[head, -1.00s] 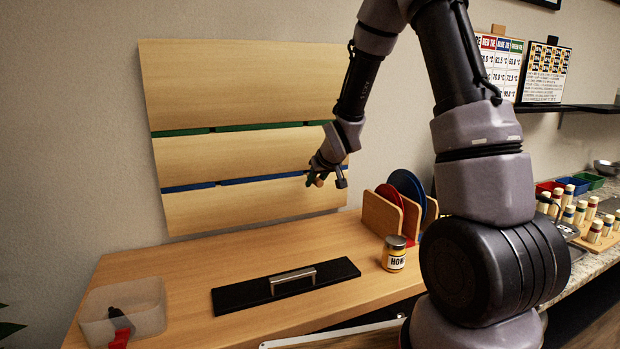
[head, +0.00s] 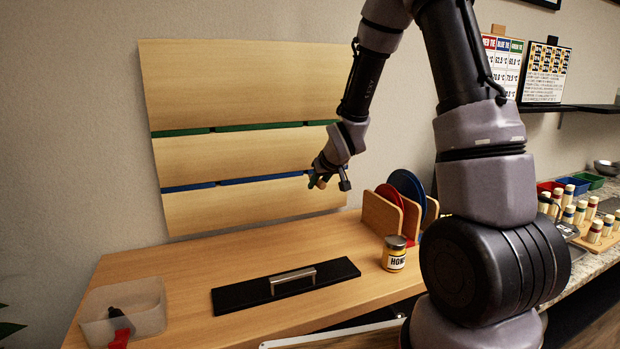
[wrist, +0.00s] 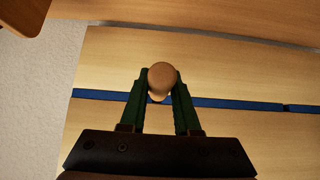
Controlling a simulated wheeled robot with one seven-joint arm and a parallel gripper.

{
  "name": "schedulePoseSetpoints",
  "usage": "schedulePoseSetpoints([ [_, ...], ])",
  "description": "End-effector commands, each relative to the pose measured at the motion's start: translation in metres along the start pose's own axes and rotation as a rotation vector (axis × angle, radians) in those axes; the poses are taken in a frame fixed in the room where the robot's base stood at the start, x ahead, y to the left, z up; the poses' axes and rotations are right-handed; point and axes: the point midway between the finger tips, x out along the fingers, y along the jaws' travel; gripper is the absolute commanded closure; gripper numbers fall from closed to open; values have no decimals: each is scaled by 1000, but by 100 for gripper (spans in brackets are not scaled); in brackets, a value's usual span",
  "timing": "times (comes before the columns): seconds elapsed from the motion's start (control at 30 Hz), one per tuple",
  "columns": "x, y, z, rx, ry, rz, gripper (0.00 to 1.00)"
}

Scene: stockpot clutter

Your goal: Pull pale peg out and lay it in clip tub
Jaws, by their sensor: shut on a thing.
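The pale peg (wrist: 162,77) shows its round end between the green fingers of my gripper (wrist: 160,92) in the wrist view. My gripper (head: 326,182) is shut on it, in front of the lower right part of the wooden slatted board (head: 240,152). The peg's pale end (head: 320,184) also shows in the head view. Its far end is hidden, and I cannot tell whether it still touches the board. The clip tub (head: 150,296), a translucent open box, stands at the left front of the wooden counter, with a black and red clip (head: 119,325) in it.
A black plate with a metal handle (head: 290,280) lies mid-counter. A honey jar (head: 394,253) and a wooden rack (head: 381,215) with coloured discs stand at the right. Bare counter lies between the board and the black plate.

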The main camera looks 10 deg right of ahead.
Motion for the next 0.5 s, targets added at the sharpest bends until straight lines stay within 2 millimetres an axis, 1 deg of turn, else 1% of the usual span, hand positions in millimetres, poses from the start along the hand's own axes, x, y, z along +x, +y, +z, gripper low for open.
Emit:
schedulePoseSetpoints([
  [0.3,-14,0,14,0,1,0,100],
  [0.5,-20,0,20,0,1,0,100],
])
